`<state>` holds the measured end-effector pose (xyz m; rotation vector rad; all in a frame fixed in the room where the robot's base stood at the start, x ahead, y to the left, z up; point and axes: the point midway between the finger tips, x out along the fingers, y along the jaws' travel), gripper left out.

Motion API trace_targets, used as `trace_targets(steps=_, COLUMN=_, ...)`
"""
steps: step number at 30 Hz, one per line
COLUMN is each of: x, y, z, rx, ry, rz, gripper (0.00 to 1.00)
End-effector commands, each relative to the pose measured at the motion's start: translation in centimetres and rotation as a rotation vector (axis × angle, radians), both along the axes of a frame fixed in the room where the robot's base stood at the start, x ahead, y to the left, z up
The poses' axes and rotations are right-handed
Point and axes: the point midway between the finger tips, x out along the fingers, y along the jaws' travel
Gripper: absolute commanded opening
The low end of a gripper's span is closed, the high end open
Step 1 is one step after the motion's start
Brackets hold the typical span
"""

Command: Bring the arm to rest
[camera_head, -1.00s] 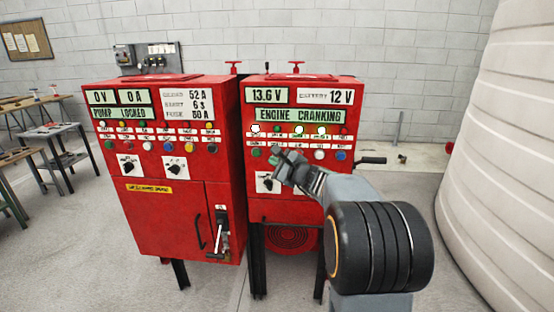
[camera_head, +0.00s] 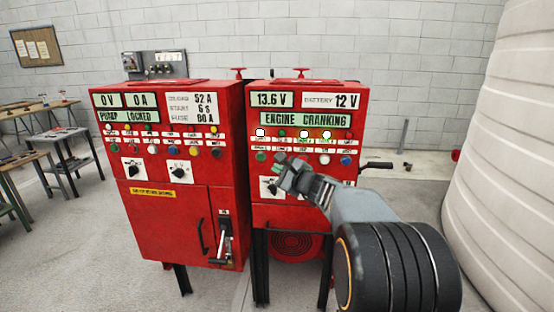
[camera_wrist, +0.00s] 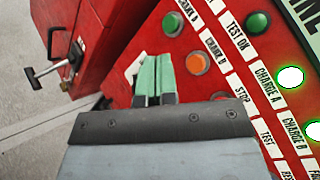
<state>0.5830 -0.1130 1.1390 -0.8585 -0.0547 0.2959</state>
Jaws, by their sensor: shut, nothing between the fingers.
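My gripper (camera_head: 283,170) is in front of the right red cabinet (camera_head: 350,215), close to its rotary switch and button rows. In the wrist view my gripper (camera_wrist: 153,70) shows green fingertips pressed side by side, shut with nothing between them. The fingers cover part of the rotary switch (camera_head: 268,187), and I cannot tell whether they touch the panel. My arm (camera_head: 360,205) reaches up from the lower right, bent at the elbow.
The left red cabinet (camera_head: 165,225) reads "PUMP LOCKED" and has a lever handle (camera_head: 225,240) low on its door. A large pale tank (camera_head: 500,150) stands at the right. Work tables (camera_head: 65,150) stand at the far left.

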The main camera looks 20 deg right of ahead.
Motion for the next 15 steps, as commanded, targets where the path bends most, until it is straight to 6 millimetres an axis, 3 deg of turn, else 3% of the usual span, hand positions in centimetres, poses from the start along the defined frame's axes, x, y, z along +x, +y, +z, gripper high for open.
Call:
trace_targets(steps=8, x=-0.1, y=0.4, z=-0.5, rx=-0.049, ry=0.009, rz=0.025, gripper=0.00)
trace_targets(steps=11, x=-0.9, y=1.3, z=-2.8, rx=-0.153, ry=0.068, rz=0.093, gripper=0.00)
trace_targets(steps=15, x=-4.5, y=4.1, z=-7.4, rx=-0.413, ry=0.198, rz=0.282, gripper=0.00)
